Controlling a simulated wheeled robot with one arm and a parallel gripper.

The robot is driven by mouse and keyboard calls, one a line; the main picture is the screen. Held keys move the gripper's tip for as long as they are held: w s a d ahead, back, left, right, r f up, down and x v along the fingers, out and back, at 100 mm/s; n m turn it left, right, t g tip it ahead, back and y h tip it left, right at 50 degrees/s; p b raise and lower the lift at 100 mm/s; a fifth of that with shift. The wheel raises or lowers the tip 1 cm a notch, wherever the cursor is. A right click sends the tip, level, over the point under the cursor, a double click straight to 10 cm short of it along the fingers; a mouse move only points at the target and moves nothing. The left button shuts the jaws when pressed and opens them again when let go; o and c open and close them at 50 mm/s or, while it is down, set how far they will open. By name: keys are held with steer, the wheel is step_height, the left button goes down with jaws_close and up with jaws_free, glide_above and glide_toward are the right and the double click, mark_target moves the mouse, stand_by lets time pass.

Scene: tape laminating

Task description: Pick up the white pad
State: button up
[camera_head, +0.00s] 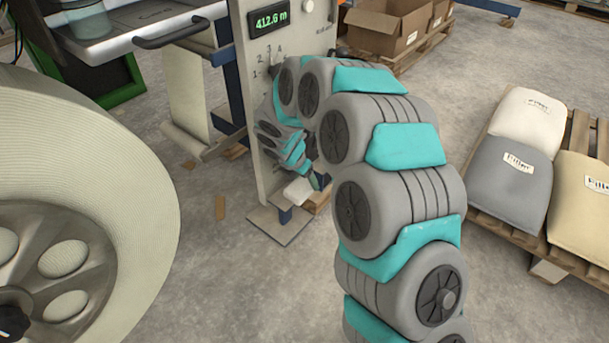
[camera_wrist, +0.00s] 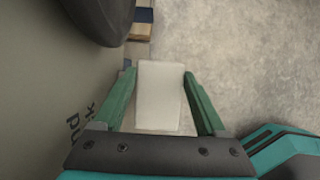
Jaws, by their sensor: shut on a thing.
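The white pad (camera_wrist: 159,95) is a pale block in the wrist view, between the two green fingers of my gripper (camera_wrist: 160,88). The fingers are shut on its sides. In the head view the white pad (camera_head: 298,191) shows at the end of my gripper (camera_head: 312,183), low beside the grey machine panel. My arm covers part of the gripper there. In the wrist view the pad is above the floor, with a wooden piece and a blue part beyond it.
The upright grey panel (camera_head: 262,110) with a green "412.6 m" display stands close to the left of my gripper. A large cream roll (camera_head: 130,165) fills the left. A pallet with filler sacks (camera_head: 508,172) is at the right. An open cardboard box (camera_head: 385,28) stands behind.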

mark_target(300, 186)
steer(key=shift+w+d, duration=0.25)
steer(key=shift+w, duration=0.05)
steer(key=o, duration=1.3)
steer(key=shift+p+v, duration=0.75)
steer(key=shift+v, duration=3.15)
